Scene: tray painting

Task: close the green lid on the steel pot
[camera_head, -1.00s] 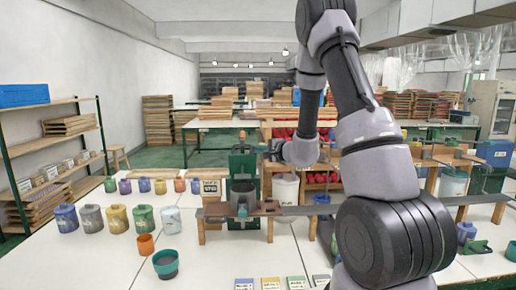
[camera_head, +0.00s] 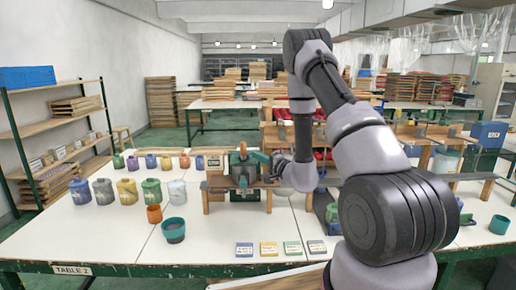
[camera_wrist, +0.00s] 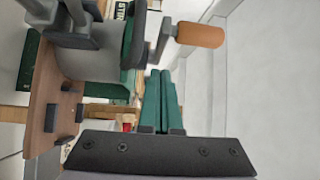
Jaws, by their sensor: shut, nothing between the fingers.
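The steel pot (camera_head: 242,177) stands on a raised wooden stand (camera_head: 213,185) in the head view; its grey side also shows in the wrist view (camera_wrist: 92,64). The green lid (camera_wrist: 133,42) shows nearly edge-on across the pot's mouth, with an orange handle (camera_wrist: 200,36) standing out from it. It looks down on the rim, but whether it sits fully flush I cannot tell. My gripper (camera_head: 255,157) is beside the lid, at its right in the head view. Its green fingers (camera_wrist: 162,74) are shut together and empty, with tips close to the lid's edge; contact is unclear.
Several coloured jars (camera_head: 127,189) stand left of the stand. An orange cup (camera_head: 154,214) and a teal bowl (camera_head: 173,231) stand in front of it. Labelled blocks (camera_head: 268,248) lie near the table's front edge. The white tabletop (camera_head: 110,235) is clear at front left.

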